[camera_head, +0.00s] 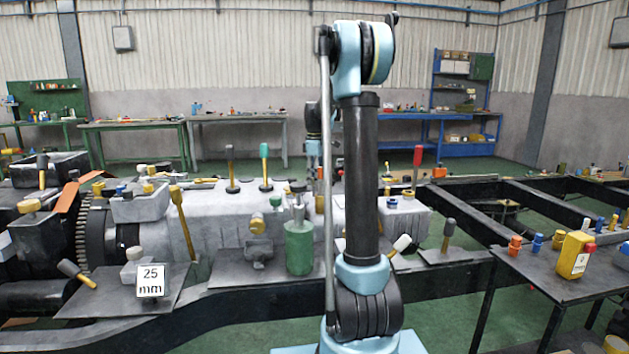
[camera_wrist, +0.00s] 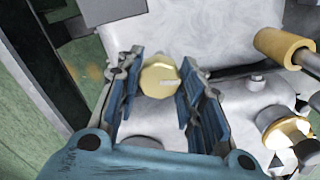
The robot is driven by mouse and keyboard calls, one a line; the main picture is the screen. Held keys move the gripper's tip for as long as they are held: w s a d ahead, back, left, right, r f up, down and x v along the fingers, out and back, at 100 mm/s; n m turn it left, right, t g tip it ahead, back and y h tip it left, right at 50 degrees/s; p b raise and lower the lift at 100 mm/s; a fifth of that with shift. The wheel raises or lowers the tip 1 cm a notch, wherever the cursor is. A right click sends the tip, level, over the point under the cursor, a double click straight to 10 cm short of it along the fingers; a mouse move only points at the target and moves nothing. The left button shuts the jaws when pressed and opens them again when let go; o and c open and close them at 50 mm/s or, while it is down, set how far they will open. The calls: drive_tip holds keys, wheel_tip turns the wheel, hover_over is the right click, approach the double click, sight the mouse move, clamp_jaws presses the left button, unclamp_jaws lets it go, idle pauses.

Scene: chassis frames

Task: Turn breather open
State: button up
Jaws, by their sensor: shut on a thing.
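In the wrist view a round brass cap with a pale mark on its face, apparently the breather (camera_wrist: 157,79), sits between the fingertips of my gripper (camera_wrist: 156,74). The blue-padded fingers are closed on its two sides. The cap is set against a pale grey casting (camera_wrist: 205,35). The pale mark points to the right in the picture. In the head view my arm stands in front of the casting, and I cannot make out the gripper or the held cap there.
In the wrist view a wooden-coloured cylinder (camera_wrist: 283,47) and another brass fitting (camera_wrist: 288,134) stand to the right. A side table (camera_head: 570,285) stands at right.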

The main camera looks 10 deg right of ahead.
drive_tip(key=shift+w+n, duration=0.1)
drive_tip(key=shift+n, duration=0.8)
drive_tip(key=shift+d, duration=0.1)
drive_tip(key=o, duration=1.1)
drive_tip(key=shift+c, duration=0.2)
drive_tip(key=shift+r, duration=0.1)
wheel_tip(320, 180, up, 12)
drive_tip(key=shift+f, duration=0.2)
